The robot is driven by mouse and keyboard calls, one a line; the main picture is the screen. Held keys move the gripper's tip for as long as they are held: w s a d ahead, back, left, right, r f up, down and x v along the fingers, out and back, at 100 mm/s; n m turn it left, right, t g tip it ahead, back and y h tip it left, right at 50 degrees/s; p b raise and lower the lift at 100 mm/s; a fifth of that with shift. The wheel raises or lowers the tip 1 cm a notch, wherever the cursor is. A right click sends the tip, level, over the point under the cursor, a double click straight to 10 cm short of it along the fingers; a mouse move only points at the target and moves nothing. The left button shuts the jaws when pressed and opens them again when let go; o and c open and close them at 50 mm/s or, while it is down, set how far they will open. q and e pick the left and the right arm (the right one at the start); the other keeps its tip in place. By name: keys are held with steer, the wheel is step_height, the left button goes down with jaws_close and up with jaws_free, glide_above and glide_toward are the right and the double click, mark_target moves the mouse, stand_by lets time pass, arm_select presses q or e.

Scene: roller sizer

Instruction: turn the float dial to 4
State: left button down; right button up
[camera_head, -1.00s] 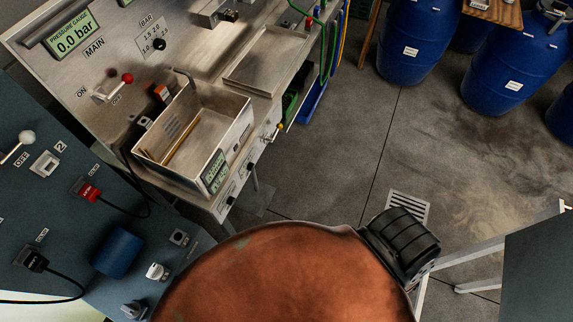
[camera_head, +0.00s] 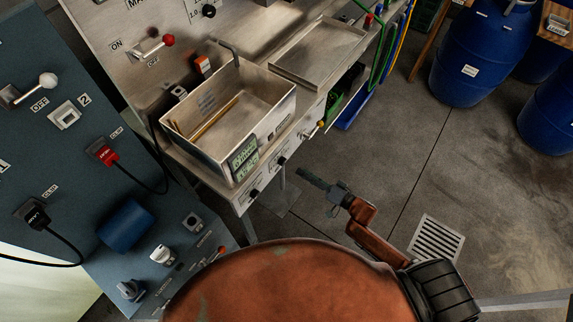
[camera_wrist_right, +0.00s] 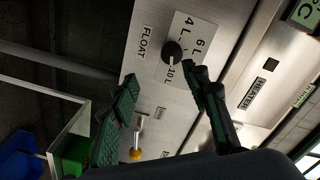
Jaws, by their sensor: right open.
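The float dial (camera_wrist_right: 172,50) is a dark round knob on a pale plate on the metal bench front. In the right wrist view it sits beside the FLOAT label, with litre marks including 4 L and 6 L around it. Its exact setting is hard to read. My right gripper (camera_wrist_right: 165,78) is open and empty, its two green-padded fingers apart, with the dial showing beyond their tips. In the head view the right gripper (camera_head: 318,188) is in front of the bench, apart from the small front knobs; the float dial appears to be the middle one (camera_head: 282,161). My left gripper is not in view.
A steel tank (camera_head: 232,150) with a small display stands above the bench front. A yellow-tipped lever (camera_head: 320,125) and a heater control flank the dial. A blue control panel (camera_head: 60,170) is at left, blue barrels (camera_head: 475,60) at back right. Floor between is open.

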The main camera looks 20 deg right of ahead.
mark_target(285, 162)
steer(key=shift+y, duration=0.3)
steer(key=w+a, duration=0.1)
steer(key=w+a+r, duration=0.1)
steer(key=w+a, duration=0.2)
steer(key=shift+w+a+r+b, duration=0.25)
steer(key=shift+w+a+b, duration=0.05)
steer(key=shift+w+a, duration=0.55)
steer(key=shift+w, duration=0.15)
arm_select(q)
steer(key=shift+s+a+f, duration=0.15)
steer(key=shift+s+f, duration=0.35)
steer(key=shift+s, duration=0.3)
arm_select(e)
steer(key=shift+c, duration=0.2)
steer(key=shift+c, duration=0.7)
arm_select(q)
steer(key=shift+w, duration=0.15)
arm_select(e)
steer(key=c, duration=1)
